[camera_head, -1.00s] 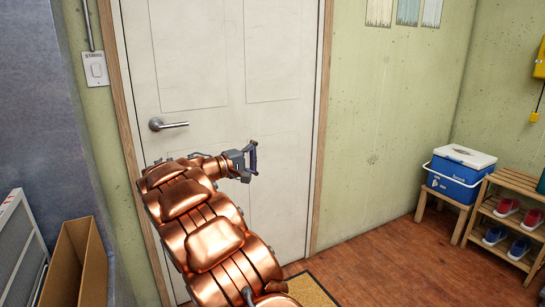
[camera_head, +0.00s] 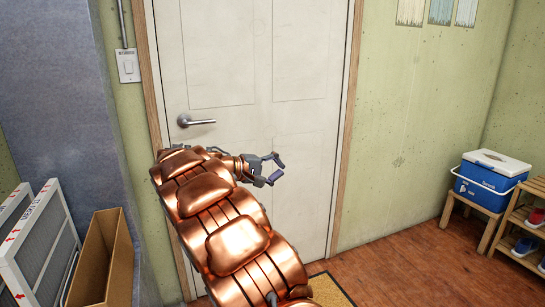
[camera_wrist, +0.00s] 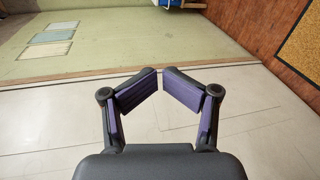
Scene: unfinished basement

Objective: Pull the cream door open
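The cream door (camera_head: 308,60) stands in its wooden frame and looks closed. Its silver lever handle (camera_head: 196,121) is on the left side of the door. My gripper (camera_head: 281,169) is in front of the door, below and to the right of the handle, apart from it. In the wrist view, the gripper's fingers (camera_wrist: 160,73) are spread at the knuckles and bent inward, with a small gap between the tips. Nothing is between them. The pale door surface (camera_wrist: 265,130) also fills the lower part of the wrist view; the handle does not show there.
An open cardboard box (camera_head: 103,262) and white framed panels (camera_head: 42,240) stand at the left. A blue cooler (camera_head: 488,180) sits on a wooden stand at the right, beside a shoe rack (camera_head: 520,215). A mat (camera_head: 328,290) lies before the door. Floor toward the right is clear.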

